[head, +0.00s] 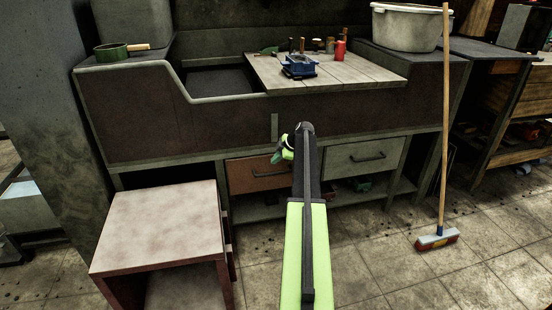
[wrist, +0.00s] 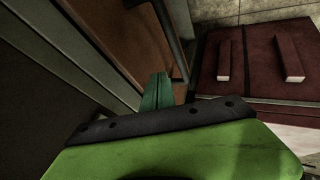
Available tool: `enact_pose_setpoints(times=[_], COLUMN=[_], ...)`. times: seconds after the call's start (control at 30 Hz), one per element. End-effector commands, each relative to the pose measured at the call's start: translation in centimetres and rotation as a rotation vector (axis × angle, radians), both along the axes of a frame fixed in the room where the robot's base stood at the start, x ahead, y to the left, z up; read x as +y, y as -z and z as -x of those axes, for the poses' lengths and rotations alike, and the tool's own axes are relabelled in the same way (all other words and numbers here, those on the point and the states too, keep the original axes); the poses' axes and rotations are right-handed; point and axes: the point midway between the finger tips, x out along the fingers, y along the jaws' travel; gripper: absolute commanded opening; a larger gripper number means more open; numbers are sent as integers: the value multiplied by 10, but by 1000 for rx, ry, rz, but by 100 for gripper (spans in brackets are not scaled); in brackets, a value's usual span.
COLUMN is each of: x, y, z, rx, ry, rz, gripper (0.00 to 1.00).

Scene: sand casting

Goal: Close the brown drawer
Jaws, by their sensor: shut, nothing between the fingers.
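The brown drawer (head: 250,182) is the left one of two under the workbench in the head view, with a dark bar handle (head: 268,174). My arm hides its right edge. I cannot tell how far out its front stands. In the wrist view a brown panel (wrist: 125,35), apparently the drawer front, runs across the upper middle. My gripper (head: 279,156) is just in front of the drawer's upper right part. Its green fingers (wrist: 156,92) are shut and empty, close to the brown panel. Whether they touch it is unclear.
A grey drawer (head: 362,158) sits to the right. A low table with a pale top (head: 155,225) stands at the front left, near the brown drawer. A broom (head: 437,239) stands at the right. The tiled floor (head: 350,250) between them is mostly free.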

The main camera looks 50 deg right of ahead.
Motion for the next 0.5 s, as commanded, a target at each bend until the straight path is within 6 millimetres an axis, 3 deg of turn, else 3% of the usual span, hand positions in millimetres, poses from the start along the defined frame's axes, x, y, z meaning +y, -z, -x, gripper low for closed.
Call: enact_pose_setpoints(times=[0.03, 0.1, 0.3, 0.5], x=[10, 6, 5, 4], y=[0, -25, -68, -82], z=[10, 22, 54, 68], rx=[4, 5, 6, 7], ry=[-1, 2, 0, -2], rz=[0, 0, -1, -2], gripper=[0, 0, 0, 0])
